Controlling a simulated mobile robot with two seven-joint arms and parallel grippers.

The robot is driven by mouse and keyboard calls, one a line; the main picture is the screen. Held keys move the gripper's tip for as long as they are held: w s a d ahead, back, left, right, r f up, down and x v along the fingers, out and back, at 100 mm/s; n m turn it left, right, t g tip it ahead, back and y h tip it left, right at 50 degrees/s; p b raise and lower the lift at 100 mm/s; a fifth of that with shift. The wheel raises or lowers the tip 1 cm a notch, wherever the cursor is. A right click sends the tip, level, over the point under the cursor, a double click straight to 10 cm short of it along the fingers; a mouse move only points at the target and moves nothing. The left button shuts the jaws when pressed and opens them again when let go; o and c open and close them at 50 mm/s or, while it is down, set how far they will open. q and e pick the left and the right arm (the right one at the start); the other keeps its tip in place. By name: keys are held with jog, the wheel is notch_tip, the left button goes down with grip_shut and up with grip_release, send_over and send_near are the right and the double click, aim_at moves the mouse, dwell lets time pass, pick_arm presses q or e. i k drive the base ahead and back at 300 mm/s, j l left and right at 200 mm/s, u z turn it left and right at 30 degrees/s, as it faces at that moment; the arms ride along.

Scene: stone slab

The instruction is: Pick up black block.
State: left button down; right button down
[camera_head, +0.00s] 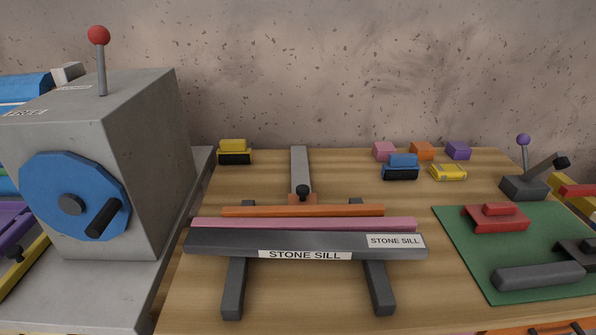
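No separate all-black block stands out clearly. A block with a yellow top and black lower part (235,158) sits at the back left of the wooden table. A block with a blue top and black lower part (400,173) sits at the back, right of the middle. A long dark grey slab (220,242) labelled "STONE SILL" lies across two dark supports (234,290) in front. A dark rounded bar (538,276) lies on the green mat at the right. Neither of my grippers is in view.
A grey machine (150,150) with a blue wheel and red-knobbed lever stands at the left. Pink (330,224) and orange (300,211) bars lie behind the slab. Small pink, orange and purple blocks (458,150) line the back. A green mat (470,255) holds a red piece (496,218).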

aim_at(513, 278)
jog(key=z, duration=1.7)
jog(key=i+l+z, duration=0.35)
jog(key=z, duration=0.15)
jog(key=i, duration=0.1)
